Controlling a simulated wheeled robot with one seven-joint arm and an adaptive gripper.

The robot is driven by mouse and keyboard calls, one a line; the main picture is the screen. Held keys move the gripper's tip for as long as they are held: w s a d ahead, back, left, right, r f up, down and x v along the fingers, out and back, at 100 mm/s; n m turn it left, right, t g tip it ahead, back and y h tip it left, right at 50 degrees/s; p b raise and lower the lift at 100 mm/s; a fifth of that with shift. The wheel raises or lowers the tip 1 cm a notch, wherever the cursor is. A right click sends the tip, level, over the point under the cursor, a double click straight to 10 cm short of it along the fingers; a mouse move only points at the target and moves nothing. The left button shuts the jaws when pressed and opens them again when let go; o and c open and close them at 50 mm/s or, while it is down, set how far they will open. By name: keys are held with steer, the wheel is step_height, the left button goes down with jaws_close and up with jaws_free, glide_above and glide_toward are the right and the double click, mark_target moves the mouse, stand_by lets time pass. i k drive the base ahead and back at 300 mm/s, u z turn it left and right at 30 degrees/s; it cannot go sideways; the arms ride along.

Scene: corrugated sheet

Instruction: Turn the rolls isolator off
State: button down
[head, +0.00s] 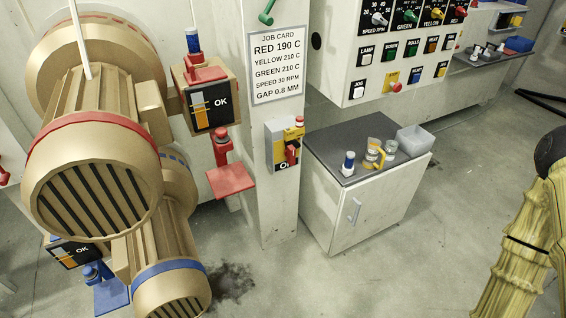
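A small grey box with a yellow face and a red handle (291,154) is mounted on the pale column below the job card. It looks like an isolator. Only part of its lower label, beginning with "O", can be read, and I cannot tell from it whether this is the rolls isolator. A small red and yellow part sits on top of the box. My gripper is not in view. Only a yellow-sleeved length of my arm shows at the right edge, well apart from the box.
Large tan motors (95,175) fill the left. A red bracket (231,178) juts out left of the column. A low cabinet (375,215) stands right of it, with cups and a tray on top. A button panel (400,45) hangs above. The floor at centre right is clear.

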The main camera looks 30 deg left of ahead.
mark_target(292, 146)
steer(key=u, duration=0.75)
steer(key=i, duration=1.2)
steer(key=z, duration=1.25)
steer(key=k, duration=0.4)
steer(key=u, duration=1.1)
